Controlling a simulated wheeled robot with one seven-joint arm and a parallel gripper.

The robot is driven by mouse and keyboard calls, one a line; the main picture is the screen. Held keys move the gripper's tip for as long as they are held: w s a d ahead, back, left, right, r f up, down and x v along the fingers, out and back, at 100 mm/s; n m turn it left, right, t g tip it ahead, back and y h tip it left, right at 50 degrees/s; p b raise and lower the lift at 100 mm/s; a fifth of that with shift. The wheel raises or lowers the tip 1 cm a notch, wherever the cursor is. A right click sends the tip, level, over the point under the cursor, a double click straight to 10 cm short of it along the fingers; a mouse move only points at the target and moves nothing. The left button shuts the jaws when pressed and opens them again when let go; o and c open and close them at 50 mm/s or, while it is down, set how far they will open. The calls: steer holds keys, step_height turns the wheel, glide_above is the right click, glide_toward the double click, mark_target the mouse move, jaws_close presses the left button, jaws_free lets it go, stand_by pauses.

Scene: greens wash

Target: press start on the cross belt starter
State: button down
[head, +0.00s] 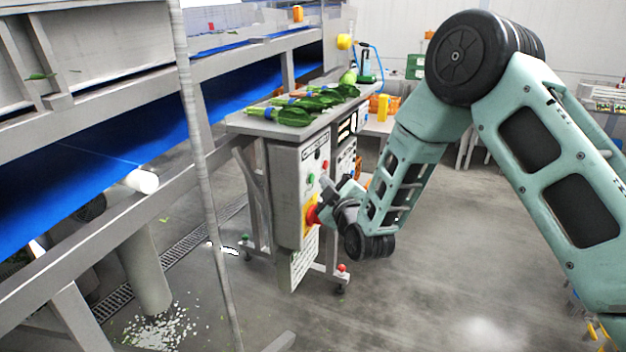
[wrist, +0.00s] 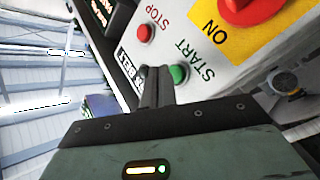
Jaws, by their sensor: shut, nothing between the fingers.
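The starter is a grey box (head: 288,200) on the front of the steel table stand. Its green START button (wrist: 178,73) shows in the wrist view, with the red STOP button (wrist: 146,33) up and to its left. In the head view the green button (head: 310,180) is small, beside my gripper (head: 326,184). In the wrist view my gripper (wrist: 156,70) is shut and empty. Its dark fingertips are at the panel just left of the green button. I cannot tell whether they touch it or the panel.
A red rotary switch (wrist: 245,8) on a yellow plate sits close by on the same panel. Leafy greens (head: 290,115) lie on the steel table above. A blue belt conveyor (head: 60,190) runs on the left. The floor at right is clear.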

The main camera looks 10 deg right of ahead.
steer(key=shift+a, duration=0.1)
stand_by(0.5)
steer(key=shift+w+a, duration=0.25)
steer(key=shift+w+a+b, duration=0.3)
steer(key=shift+a+b, duration=0.1)
steer(key=shift+b, duration=0.05)
stand_by(0.7)
stand_by(0.3)
steer(key=shift+s+d, duration=0.55)
steer(key=shift+d, duration=0.15)
steer(key=shift+s+d+b, duration=0.4)
steer(key=shift+s+d, duration=0.35)
steer(key=shift+d, duration=0.3)
steer(key=shift+s+d+b, duration=0.4)
steer(key=shift+s+d, duration=0.3)
steer(key=shift+d, duration=0.3)
